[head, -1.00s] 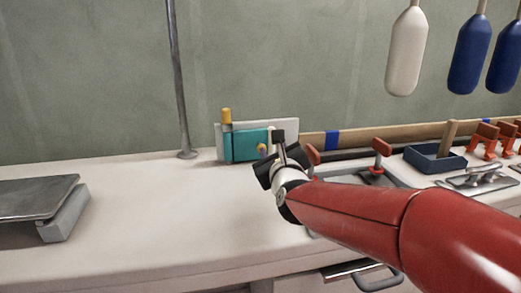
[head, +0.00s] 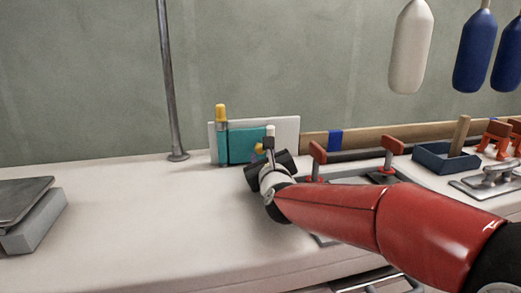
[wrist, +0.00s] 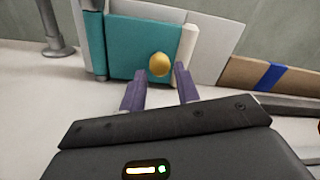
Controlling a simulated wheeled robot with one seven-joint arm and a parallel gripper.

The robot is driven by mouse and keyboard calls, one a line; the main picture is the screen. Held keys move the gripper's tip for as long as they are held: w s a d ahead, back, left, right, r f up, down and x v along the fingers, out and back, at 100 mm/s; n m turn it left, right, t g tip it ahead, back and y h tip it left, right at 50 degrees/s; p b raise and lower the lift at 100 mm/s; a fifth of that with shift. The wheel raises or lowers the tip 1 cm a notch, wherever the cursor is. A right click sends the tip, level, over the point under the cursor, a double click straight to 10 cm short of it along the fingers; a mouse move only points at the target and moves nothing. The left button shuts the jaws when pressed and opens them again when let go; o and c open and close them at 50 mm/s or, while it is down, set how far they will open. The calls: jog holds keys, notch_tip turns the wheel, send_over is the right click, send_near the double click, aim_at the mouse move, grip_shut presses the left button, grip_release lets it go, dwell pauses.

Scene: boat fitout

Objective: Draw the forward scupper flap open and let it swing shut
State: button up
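The teal scupper flap (head: 243,146) stands upright on the bench, in front of a pale backing plate (head: 286,131). Its left edge is at a post with a yellow cap (head: 221,113). It appears to lie flat along the plate. In the wrist view the flap (wrist: 130,45) carries a round yellow knob (wrist: 160,64) near its right edge, beside a cream post (wrist: 188,43). My gripper (wrist: 159,76) is open and empty, its purple fingers pointing at the flap, one to each side of the knob and slightly below it. In the head view the gripper partly hides the flap's right end.
A metal pole (head: 172,90) rises left of the flap. Red-handled fittings (head: 318,152) and a blue tray (head: 445,158) stand to the right. A grey slab on a block (head: 30,220) is at far left. The bench between is clear. Fenders (head: 411,48) hang above right.

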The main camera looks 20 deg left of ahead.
aim_at(261, 152)
jog(key=shift+p+x, duration=0.3)
jog(key=shift+x, duration=1.55)
grip_shut()
